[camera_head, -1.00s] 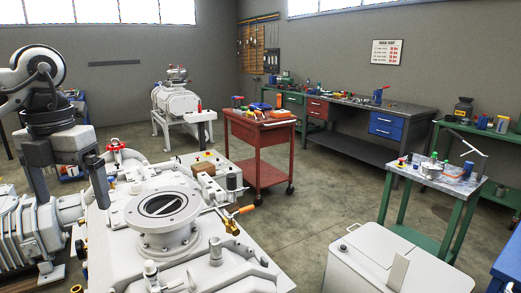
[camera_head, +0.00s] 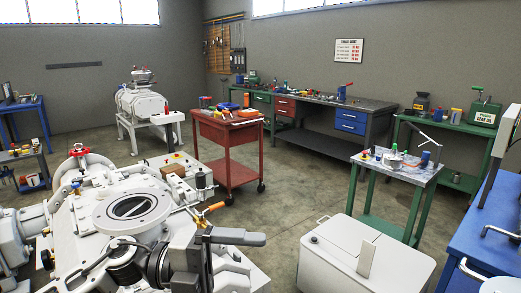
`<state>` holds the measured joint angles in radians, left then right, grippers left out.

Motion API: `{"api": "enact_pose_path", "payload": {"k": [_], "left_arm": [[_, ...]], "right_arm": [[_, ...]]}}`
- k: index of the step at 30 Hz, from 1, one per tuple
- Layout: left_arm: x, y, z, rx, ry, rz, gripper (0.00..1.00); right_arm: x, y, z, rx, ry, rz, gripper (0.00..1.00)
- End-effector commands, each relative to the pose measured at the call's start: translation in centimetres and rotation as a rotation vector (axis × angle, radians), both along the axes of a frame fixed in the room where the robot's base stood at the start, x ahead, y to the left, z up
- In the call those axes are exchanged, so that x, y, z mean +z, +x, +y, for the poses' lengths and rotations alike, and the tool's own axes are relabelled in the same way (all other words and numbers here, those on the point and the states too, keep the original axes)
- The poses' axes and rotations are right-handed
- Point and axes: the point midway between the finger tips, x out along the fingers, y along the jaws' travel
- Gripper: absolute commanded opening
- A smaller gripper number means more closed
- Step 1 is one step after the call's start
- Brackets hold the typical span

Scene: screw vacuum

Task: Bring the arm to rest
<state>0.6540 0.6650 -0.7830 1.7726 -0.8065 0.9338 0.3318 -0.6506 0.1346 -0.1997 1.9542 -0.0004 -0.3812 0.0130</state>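The white vacuum pump (camera_head: 88,243) fills the lower left, with a round flange (camera_head: 132,210) on top and an open port. My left arm enters at the bottom left, low over the pump's front, with black joints (camera_head: 125,262). My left gripper (camera_head: 228,250) is in front of the pump's right part. One dark finger shows clearly and points right. The other finger is hidden or not distinct, so the opening cannot be judged. I see nothing held. Whether the gripper touches the pump cannot be told. My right gripper is out of view.
A white cabinet (camera_head: 325,262) stands at the lower right. A green-legged metal table (camera_head: 415,178) is behind it. A blue bench (camera_head: 500,230) runs along the right edge. A red cart (camera_head: 228,140) stands behind the pump. Bare floor (camera_head: 290,185) lies between them.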

Motion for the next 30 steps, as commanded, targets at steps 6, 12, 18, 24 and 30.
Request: {"api": "enact_pose_path", "payload": {"k": [6, 12, 18, 24, 30], "left_arm": [[-3.2, 2.7, 0.4, 0.441, -0.452, 0.47, 1.0], [-14.5, 2.7, 6.2, 0.955, -0.613, 0.997, 1.0], [-26.1, -3.8, 10.9, 1.347, -0.569, 1.433, 1.0], [-31.7, -9.9, 12.9, 1.536, -0.491, 1.672, 1.0], [-32.7, -11.3, 13.2, 1.571, -0.471, 1.722, 1.0]], "right_arm": [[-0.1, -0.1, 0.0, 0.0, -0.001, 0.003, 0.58], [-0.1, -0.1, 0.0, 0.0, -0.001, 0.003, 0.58], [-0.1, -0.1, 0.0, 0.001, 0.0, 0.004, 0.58], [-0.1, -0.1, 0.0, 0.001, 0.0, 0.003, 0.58], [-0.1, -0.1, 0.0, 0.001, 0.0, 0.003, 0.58]]}}
